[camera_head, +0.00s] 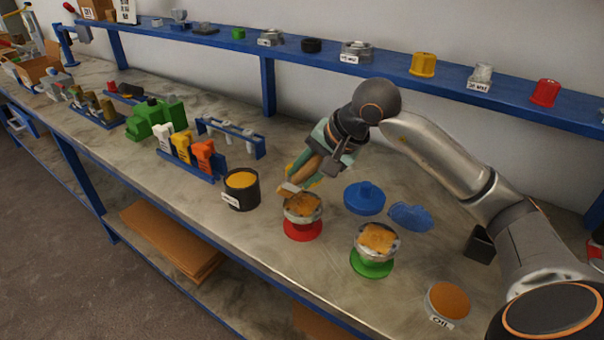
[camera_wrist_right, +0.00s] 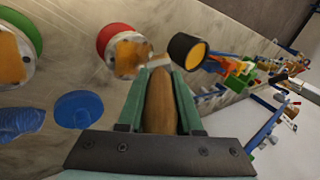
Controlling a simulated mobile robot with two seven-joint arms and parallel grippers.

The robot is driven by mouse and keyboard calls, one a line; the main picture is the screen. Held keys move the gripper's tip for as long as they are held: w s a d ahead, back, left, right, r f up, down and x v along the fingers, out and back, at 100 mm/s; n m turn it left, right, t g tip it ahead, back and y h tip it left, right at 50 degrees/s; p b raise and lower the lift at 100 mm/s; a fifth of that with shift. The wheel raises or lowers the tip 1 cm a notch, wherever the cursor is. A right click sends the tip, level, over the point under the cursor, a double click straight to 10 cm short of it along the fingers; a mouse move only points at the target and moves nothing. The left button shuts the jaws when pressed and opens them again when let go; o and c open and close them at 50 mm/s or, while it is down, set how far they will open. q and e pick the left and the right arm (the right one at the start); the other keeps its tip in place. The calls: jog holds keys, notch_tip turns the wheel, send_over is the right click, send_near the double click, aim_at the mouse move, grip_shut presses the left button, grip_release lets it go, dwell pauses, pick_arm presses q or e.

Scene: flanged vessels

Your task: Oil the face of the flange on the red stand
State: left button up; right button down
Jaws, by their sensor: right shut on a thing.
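The flange (camera_head: 303,207) on the red stand (camera_head: 303,232) is a grey metal ring with a patchy amber-brown face turned up. It also shows in the right wrist view (camera_wrist_right: 129,57), beside the red stand's rim (camera_wrist_right: 105,38). My right gripper (camera_head: 301,177) is shut on the wooden handle of a brush (camera_wrist_right: 160,104). The pale brush head (camera_head: 289,188) is at the flange's rear left edge; I cannot tell whether it touches. A second flange (camera_head: 378,239), also with amber on its face, sits on a green stand (camera_head: 371,264). My left gripper is not in view.
A black pot (camera_head: 241,194) with amber contents stands left of the red stand. A labelled round dish (camera_head: 447,300) with a brown-orange top is at front right. A blue flanged part (camera_head: 364,199) and a blue cloth-like piece (camera_head: 410,217) lie behind the green stand.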

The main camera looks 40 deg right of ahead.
jog(key=r, duration=0.1)
jog(key=r+p, duration=0.1)
jog(key=r, duration=0.2)
jog(key=shift+s+d, duration=0.15)
jog(key=shift+s, duration=0.15)
jog(key=shift+w+r+p, duration=0.1)
jog(key=shift+r+p, duration=0.15)
jog(key=shift+p, duration=0.2)
notch_tip(320, 180, up, 2)
jog(key=shift+r+p, duration=0.15)
jog(key=shift+p, duration=0.55)
jog(key=shift+r, duration=0.5)
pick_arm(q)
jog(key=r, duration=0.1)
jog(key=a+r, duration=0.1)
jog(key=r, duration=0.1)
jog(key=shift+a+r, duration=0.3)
